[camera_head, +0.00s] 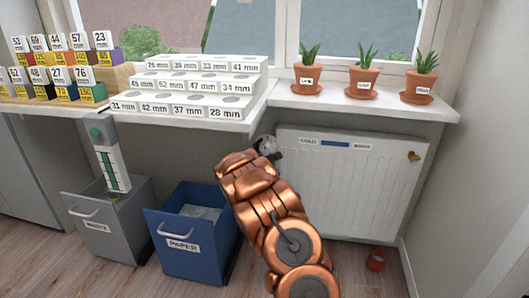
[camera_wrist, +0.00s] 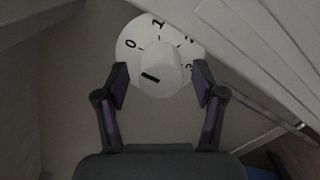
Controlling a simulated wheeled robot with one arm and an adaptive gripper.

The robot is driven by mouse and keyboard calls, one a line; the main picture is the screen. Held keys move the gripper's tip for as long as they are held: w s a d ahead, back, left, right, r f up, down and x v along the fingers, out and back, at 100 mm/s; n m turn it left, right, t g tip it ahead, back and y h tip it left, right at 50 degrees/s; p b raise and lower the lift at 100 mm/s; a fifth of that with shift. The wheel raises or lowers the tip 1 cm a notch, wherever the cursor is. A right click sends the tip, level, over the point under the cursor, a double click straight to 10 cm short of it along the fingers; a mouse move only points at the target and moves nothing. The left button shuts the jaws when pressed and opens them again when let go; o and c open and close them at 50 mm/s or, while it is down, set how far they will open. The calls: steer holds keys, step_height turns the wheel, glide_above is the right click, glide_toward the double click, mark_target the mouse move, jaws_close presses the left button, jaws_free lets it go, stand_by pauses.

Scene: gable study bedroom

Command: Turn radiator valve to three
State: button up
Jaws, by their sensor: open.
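The radiator valve (camera_wrist: 160,65) is a round white dial with a raised knob in the wrist view. The white radiator (camera_head: 350,185) is below the sill.
The window sill (camera_head: 330,107) overhangs the valve and bears three potted plants (camera_head: 364,80). A blue paper bin (camera_head: 185,245) and a grey waste bin (camera_head: 95,225) stand left of my arm. A small red pot (camera_head: 377,260) is on the floor at right.

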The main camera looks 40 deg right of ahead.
steer(key=c, duration=1.1)
steer(key=shift+c, duration=0.2)
